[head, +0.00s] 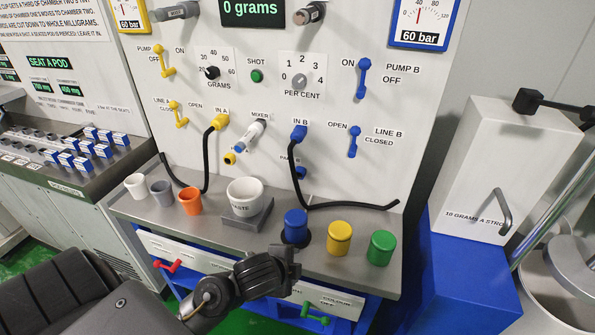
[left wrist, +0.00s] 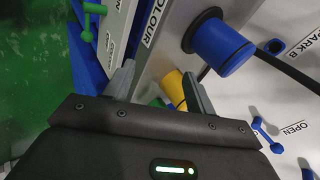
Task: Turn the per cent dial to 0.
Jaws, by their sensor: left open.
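The per cent dial (head: 299,81) is a small grey knob on a white plate marked 0 to 4, in the upper middle of the upright panel. Its pointer is too small to read for certain. My left gripper (head: 291,262) is low in front of the bench edge, well below the dial and apart from it. In the left wrist view its two fingers (left wrist: 160,85) are spread, with nothing held between them. The dial does not show in that view. My right gripper is out of view.
A blue canister (head: 296,226), yellow canister (head: 339,238) and green canister (head: 381,247) stand on the bench near my left gripper. A waste cup (head: 244,194) stands left of them. Black hoses (head: 292,170) hang below the dial. The grams dial (head: 212,73) and pump B lever (head: 363,77) flank it.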

